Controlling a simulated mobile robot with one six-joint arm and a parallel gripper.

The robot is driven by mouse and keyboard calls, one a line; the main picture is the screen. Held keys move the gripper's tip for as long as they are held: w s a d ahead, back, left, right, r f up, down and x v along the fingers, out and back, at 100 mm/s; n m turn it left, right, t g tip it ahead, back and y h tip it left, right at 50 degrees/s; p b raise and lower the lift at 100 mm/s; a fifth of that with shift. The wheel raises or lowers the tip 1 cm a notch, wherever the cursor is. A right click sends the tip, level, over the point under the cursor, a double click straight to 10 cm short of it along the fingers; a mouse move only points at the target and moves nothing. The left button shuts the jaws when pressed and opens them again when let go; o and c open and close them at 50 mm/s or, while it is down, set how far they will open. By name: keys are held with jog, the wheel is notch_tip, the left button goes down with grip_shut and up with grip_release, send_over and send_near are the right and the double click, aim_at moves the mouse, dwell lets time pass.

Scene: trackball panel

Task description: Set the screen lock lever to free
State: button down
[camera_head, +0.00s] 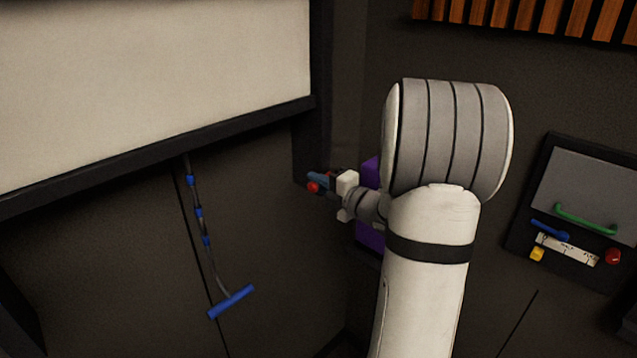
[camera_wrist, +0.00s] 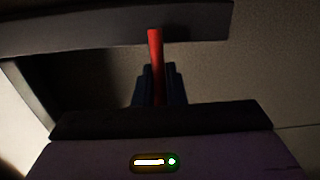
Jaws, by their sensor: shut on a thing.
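The screen lock lever (camera_wrist: 156,62) is a red bar that stands upright in the middle of the wrist view. My gripper (camera_wrist: 155,86) has dark blue fingers shut on the lever's lower part. The lever's upper part shows above the fingers. In the head view my gripper (camera_head: 321,181) is reached out to the dark wall beside the screen's lower right corner. A small red end of the lever (camera_head: 313,188) shows at the fingertips. The rest of the lever and its mount are hidden there. I cannot read any lever position marks.
The pale screen (camera_head: 150,85) fills the upper left, with a dark frame. A cord with a blue T-shaped handle (camera_head: 231,301) hangs below it. A purple surface (camera_head: 370,238) shows behind my wrist. A panel with a green handle (camera_head: 585,219) is at right.

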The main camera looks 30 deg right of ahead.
jog(key=shift+a+f+b, duration=0.1)
jog(key=shift+f+b, duration=0.15)
jog(key=shift+b, duration=0.2)
jog(key=shift+f+n+b, duration=0.35)
jog(key=shift+n+b, duration=0.05)
jog(key=shift+b, duration=0.75)
jog(key=f+n+b, duration=0.1)
jog(key=n+b, duration=0.1)
jog(key=b, duration=0.3)
jog(key=n+b, duration=0.2)
jog(key=b, duration=0.4)
jog(key=d+f+n+b, duration=0.1)
jog(key=b, duration=0.4)
jog(key=shift+w+f+n, duration=0.15)
jog(key=shift+f+n, duration=0.2)
jog(key=shift+n, duration=0.05)
jog(key=shift+r+b, duration=0.1)
jog(key=shift+b, duration=0.45)
jog(key=shift+n, duration=0.3)
jog(key=c, duration=1.6)
grip_release()
jog(key=shift+r, duration=0.1)
jog(key=shift+o, duration=0.2)
jog(key=shift+r, duration=0.1)
